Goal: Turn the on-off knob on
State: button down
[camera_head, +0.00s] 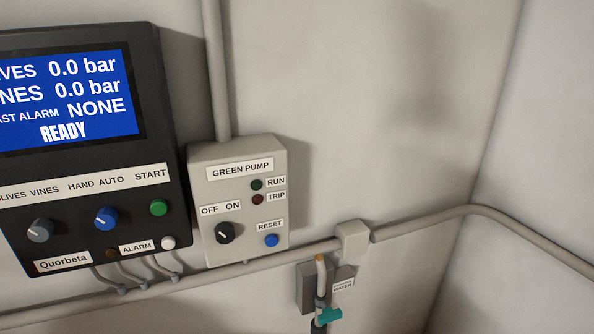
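The black on-off knob (224,233) is on the grey GREEN PUMP box (203,180) on the wall. It sits below the OFF label (209,211) and the ON label (232,206). Its small white mark appears to point up and left, toward OFF. The green RUN lamp (257,185) and the red TRIP lamp (257,199) look dark. My gripper is not in view, and nothing covers the knob.
A blue RESET button (272,240) is right of the knob. A black control panel (165,110) with a blue screen, knobs and buttons is close on the left. A pipe (300,250) runs below the box. A teal valve handle (329,316) is lower right.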

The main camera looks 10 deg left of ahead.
aim_at(225, 234)
jog(key=u, duration=1.3)
jog(key=k+j+z, duration=0.25)
jog(key=k+j, duration=0.15)
jog(key=k, duration=0.1)
